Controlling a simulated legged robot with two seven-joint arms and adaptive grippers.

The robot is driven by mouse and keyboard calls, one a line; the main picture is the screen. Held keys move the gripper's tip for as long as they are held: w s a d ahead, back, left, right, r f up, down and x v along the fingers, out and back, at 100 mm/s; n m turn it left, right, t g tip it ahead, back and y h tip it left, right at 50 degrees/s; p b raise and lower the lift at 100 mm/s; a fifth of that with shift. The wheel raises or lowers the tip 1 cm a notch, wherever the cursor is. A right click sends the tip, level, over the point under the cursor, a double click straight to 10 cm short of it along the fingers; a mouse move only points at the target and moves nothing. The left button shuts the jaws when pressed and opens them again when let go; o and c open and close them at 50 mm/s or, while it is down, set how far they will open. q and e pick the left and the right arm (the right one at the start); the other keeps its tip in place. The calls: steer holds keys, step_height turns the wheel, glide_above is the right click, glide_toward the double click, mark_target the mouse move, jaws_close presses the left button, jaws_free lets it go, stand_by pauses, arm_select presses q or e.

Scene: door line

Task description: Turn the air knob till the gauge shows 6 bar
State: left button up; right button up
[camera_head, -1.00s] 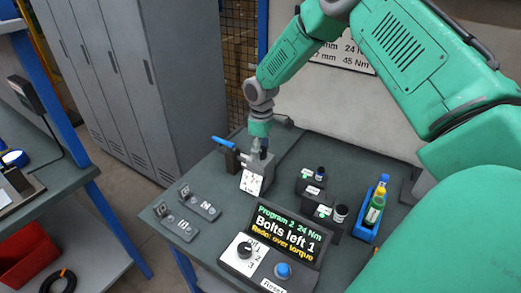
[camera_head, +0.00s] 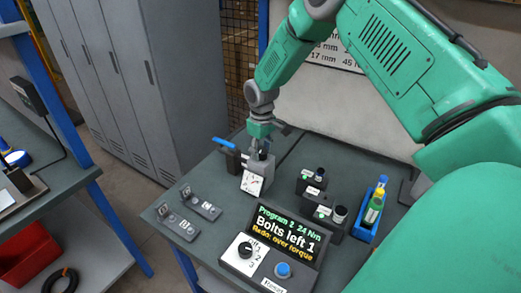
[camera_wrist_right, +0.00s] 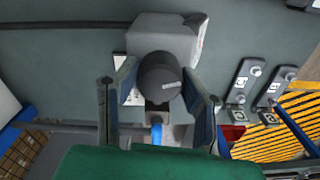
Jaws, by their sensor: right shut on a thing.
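The grey air unit (camera_head: 262,164) stands at the back left of the bench and also shows in the wrist view (camera_wrist_right: 165,32). Its white gauge (camera_head: 252,184) with a small red mark faces forward; the reading is too small to tell. The dark round air knob (camera_wrist_right: 160,75) has a pale pointer mark and sits between the two fingers of my right gripper (camera_wrist_right: 158,98). That gripper (camera_head: 261,149) points down over the unit and is shut on the knob, which it mostly hides in the head view. My left gripper is not in view.
A blue valve handle (camera_head: 223,142) sticks out left of the unit. Two small label plates (camera_head: 190,213), a display (camera_head: 287,235) reading "Bolts left 1", a blue button (camera_head: 283,270), dark socket holders (camera_head: 325,216) and a blue bottle tray (camera_head: 370,220) stand around it.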

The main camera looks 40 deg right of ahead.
mark_target(261, 149)
steer(key=shift+w+r+m, duration=0.15)
steer(key=shift+m, duration=1.35)
steer(key=shift+d+p, duration=0.1)
steer(key=shift+p, duration=0.2)
steer(key=o, duration=1)
steer(key=shift+o, duration=0.7)
step_height(261, 149, up, 12)
steer(key=shift+f, duration=0.25)
